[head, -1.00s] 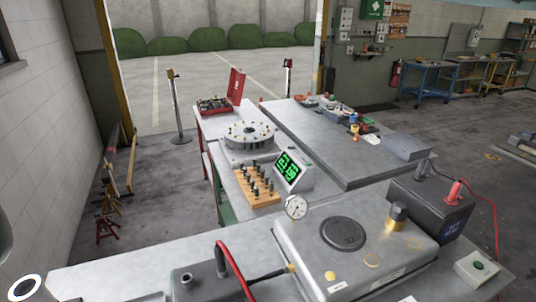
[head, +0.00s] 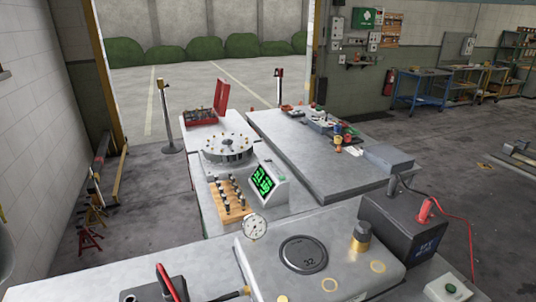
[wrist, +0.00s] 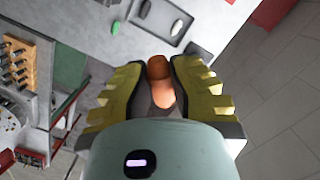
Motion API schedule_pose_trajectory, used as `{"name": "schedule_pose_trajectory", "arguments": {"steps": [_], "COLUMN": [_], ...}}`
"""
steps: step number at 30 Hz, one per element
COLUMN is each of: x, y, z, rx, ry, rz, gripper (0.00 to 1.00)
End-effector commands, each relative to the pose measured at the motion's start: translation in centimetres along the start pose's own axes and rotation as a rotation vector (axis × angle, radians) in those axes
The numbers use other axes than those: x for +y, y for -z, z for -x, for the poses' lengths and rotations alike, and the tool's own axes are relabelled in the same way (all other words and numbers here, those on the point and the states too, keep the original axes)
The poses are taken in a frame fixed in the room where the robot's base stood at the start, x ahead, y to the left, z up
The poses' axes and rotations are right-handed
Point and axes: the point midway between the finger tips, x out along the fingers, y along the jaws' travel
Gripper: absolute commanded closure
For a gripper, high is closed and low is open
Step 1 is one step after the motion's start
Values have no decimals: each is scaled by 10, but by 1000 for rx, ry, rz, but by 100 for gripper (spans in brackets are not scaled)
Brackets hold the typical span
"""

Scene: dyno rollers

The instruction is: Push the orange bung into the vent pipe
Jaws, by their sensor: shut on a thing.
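The orange bung (wrist: 160,82) is between the two yellow-padded fingers of my gripper (wrist: 159,72) in the wrist view. The gripper is shut on it, and its rounded end shows between the fingertips. A grey tank (head: 262,262) stands on the near bench in the head view. A short upright fitting (head: 361,236) with a brass lower part and dark top stands on the tank's right side. I cannot tell whether this is the vent pipe. The gripper and the bung do not show in the head view.
A dial gauge (head: 255,228) and a round lid (head: 304,254) are on the tank. A black battery (head: 403,232) with a red clamp stands to the right. In the wrist view, a tray (wrist: 187,34) with small oblong items lies beyond the fingertips.

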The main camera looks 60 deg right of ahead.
Motion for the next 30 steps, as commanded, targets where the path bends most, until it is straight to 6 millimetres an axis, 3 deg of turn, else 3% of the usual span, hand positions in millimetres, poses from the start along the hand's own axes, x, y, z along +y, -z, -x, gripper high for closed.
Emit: {"name": "schedule_pose_trajectory", "arguments": {"steps": [10, 23, 30], "x": [29, 52, 73], "y": [-26, -49, -72], "z": [-38, -62, -75], "rx": [-191, -389, -575], "ry": [-32, -106, -234], "rz": [123, 302, 477], "gripper": [100, 100, 100]}}
